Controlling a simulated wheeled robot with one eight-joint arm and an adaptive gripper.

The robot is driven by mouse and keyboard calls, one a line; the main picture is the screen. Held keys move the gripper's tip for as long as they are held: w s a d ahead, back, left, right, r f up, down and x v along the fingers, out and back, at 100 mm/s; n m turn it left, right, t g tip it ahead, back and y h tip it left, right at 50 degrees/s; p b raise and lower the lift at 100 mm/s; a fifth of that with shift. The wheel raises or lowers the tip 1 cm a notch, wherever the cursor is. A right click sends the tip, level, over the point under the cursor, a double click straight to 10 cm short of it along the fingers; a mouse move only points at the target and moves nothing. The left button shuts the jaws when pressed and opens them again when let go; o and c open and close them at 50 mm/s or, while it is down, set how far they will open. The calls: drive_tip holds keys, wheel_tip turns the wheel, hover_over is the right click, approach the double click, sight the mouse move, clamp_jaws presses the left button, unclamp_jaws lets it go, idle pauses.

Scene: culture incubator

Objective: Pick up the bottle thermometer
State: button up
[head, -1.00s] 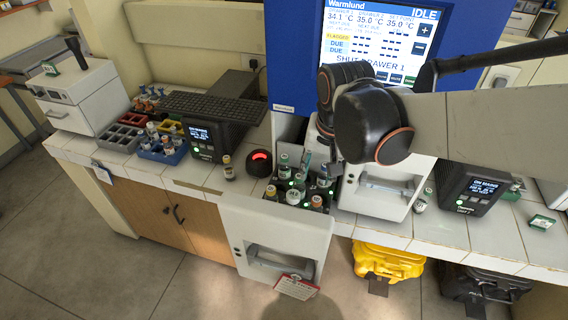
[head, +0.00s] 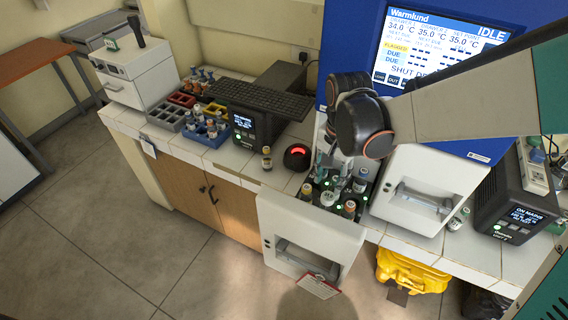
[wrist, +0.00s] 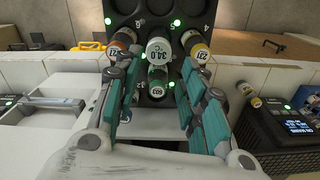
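The bottle thermometer (wrist: 160,51) has a white top reading 34.0 °C. It stands in the middle of the black rack in the open drawer; its white top (head: 328,198) also shows in the head view. My gripper (wrist: 159,78) is open and empty, with its teal finger pads on either side of the picture's middle. The thermometer shows between and beyond the fingertips, apart from them as far as I can tell. A green-capped bottle (wrist: 157,88) marked 603 lies directly below it in the wrist view, between the fingers. In the head view, my gripper (head: 331,158) hangs over the rack.
An orange-capped bottle (wrist: 122,40) and a yellow-capped bottle (wrist: 197,47) flank the thermometer closely. The open drawer front (head: 310,235) juts out from the blue incubator (head: 350,30). A red-lit black puck (head: 297,156) and a small bottle (head: 267,158) stand on the counter left.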

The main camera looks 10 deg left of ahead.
sight(326, 204)
wheel_tip(326, 204, down, 13)
drive_tip(key=shift+d+b, duration=0.1)
drive_tip(key=shift+b, duration=0.6)
drive_tip(key=c, duration=0.8)
drive_tip(key=shift+r, duration=0.1)
